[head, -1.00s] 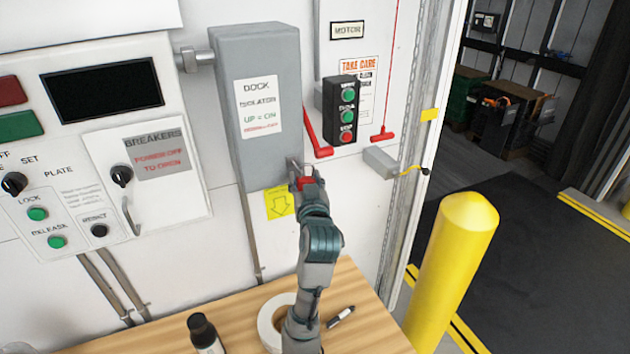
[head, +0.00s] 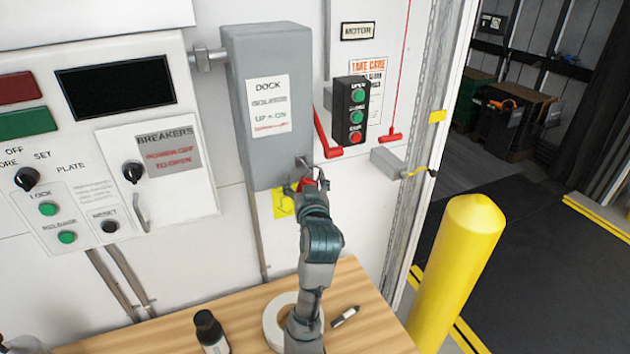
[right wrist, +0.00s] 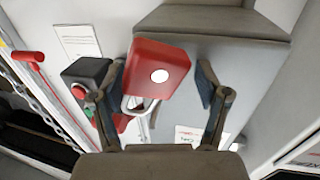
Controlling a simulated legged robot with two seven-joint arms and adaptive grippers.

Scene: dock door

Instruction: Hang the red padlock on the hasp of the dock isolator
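The dock isolator (head: 272,110) is a grey wall box with a white label. Its small metal hasp (head: 302,162) is at the lower right. The red padlock (head: 306,184) is just below the hasp, mostly hidden behind my right gripper (head: 308,183). In the right wrist view the padlock (right wrist: 157,68) shows a red body with a white dot and a metal shackle. My right gripper (right wrist: 162,90) is open there; the right finger is clear of the padlock, the left finger is close beside it. Whether the shackle passes through the hasp I cannot tell.
A wooden bench (head: 245,310) below holds a dark-capped bottle (head: 210,332), a tape roll (head: 275,325) and a marker (head: 345,316). A push-button box (head: 351,110) and red handle (head: 325,135) are right of the isolator. A yellow bollard (head: 456,270) stands at right.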

